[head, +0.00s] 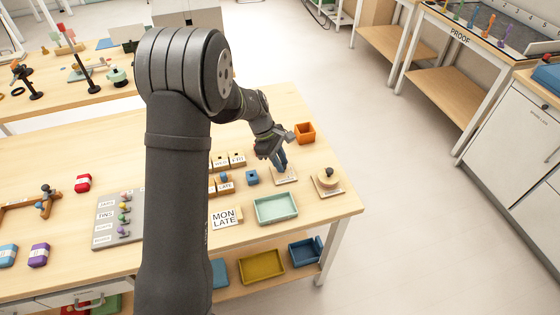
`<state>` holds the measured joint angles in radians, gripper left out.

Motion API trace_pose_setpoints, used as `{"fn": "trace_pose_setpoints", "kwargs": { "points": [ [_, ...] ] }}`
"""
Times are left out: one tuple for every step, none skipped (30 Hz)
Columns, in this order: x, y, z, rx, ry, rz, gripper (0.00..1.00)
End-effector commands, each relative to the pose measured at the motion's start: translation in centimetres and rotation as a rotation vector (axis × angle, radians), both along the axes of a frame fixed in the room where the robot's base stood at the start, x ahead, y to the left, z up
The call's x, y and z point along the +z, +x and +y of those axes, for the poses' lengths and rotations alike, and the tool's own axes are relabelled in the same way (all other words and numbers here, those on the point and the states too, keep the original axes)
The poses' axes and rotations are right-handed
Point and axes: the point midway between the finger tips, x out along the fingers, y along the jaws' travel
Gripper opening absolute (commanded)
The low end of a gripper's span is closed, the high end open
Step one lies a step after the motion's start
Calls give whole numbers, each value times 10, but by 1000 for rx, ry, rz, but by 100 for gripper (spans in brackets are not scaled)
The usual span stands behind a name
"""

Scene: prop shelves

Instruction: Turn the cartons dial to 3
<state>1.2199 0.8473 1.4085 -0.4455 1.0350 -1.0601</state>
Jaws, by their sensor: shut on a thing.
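My gripper (280,165) points down at the right part of the table, over a small pale plate (288,180) with a label too small to read. Its dark bluish fingers are shut on what looks like the dial on that plate. The knob is hidden behind the fingers, and I cannot read its setting. To the right, a second plate (328,192) bears a round pale wooden dial (327,177) with a dark top. Its marks are also too small to read. I cannot tell from the lettering which dial is the cartons one.
A grey board (104,236) with coloured knobs is further left.

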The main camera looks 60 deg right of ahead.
Motion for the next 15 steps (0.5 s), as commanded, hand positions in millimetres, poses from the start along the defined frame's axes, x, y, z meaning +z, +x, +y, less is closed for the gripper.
{"fn": "trace_pose_setpoints", "kwargs": {
  "points": [
    [0, 0, -1, -43, -1, 1, 0],
    [0, 0, -2, -72, -2, 0, 0],
    [0, 0, -2, -111, -2, 0, 0],
    [0, 0, -2, -139, -1, 0, 0],
    [0, -1, -3, -167, -1, 0, 0],
    [0, -1, -3, -206, -1, 0, 0],
    [0, -1, -3, -235, -1, 0, 0],
    [0, -1, -3, -263, -1, 1, 0],
    [0, -1, -4, -300, -1, 0, 0],
    [0, -1, -4, -331, -2, 0, 0],
    [0, -1, -4, -358, -1, 0, 0],
    [0, -1, -5, -396, -1, 0, 0],
    [0, -1, -5, -425, -1, 0, 0],
    [0, -1, -5, -454, -1, 0, 0],
    [0, -1, -5, -491, 0, 1, 0]
  ]
}}
